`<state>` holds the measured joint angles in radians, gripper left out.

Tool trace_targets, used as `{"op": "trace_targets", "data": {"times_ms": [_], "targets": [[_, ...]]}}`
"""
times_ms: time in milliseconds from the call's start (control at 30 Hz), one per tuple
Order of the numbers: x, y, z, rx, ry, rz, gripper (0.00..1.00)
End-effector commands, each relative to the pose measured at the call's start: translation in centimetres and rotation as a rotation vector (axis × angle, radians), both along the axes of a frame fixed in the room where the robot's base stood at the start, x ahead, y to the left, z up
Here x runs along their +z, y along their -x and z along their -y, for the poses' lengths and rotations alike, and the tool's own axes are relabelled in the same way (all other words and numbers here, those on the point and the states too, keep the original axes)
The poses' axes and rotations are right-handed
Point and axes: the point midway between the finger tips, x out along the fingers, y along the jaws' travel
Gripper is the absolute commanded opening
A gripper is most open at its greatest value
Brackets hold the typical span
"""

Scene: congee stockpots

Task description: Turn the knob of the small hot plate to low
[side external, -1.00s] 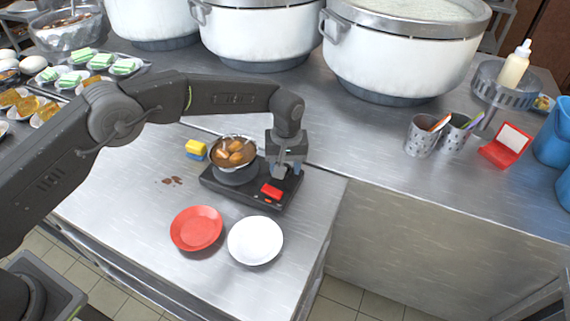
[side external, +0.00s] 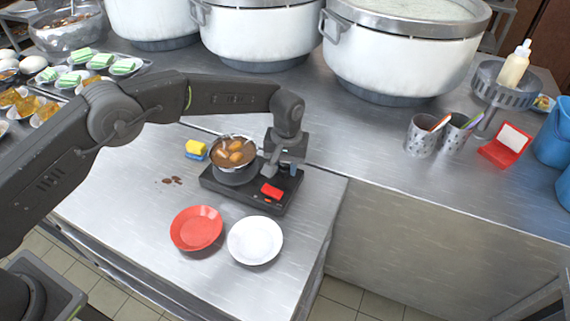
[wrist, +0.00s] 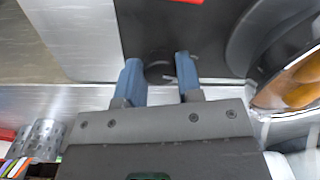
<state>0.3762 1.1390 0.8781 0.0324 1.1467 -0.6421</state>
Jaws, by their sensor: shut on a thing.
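The small hot plate (side external: 222,190) is a flat black unit on the steel counter. A small pot (side external: 233,168) with brown food stands on its left part, and a red piece (side external: 271,190) lies on its front right. My gripper (side external: 283,172) points down over the hot plate's right part, to the right of the pot. In the wrist view my gripper (wrist: 159,68) has its blue fingers on either side of the dark round knob (wrist: 158,72), shut on it. The knob is hidden in the side view, and I cannot read its setting.
A red plate (side external: 196,229) and a white plate (side external: 255,241) lie in front of the hot plate. A yellow and blue sponge (side external: 196,149) is left of the pot. Large white stockpots (side external: 400,55) stand behind. The counter's right edge is close.

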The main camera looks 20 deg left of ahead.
Motion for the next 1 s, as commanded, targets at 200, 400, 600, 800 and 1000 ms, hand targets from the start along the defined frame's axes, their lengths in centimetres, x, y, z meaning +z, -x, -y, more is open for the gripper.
{"op": "trace_targets", "data": {"times_ms": [200, 400, 600, 800, 1000], "targets": [[0.07, 0.01, 0.00, -0.203, -0.001, -0.001, 0.10], [0.06, 0.03, 0.01, -0.393, -0.001, 0.000, 0.10], [0.08, 0.04, 0.02, -0.583, -0.001, 0.000, 0.10], [0.12, 0.03, 0.04, -0.773, -0.001, 0.001, 0.10], [0.11, 0.05, 0.04, -0.960, 0.000, 0.002, 0.10]]}}
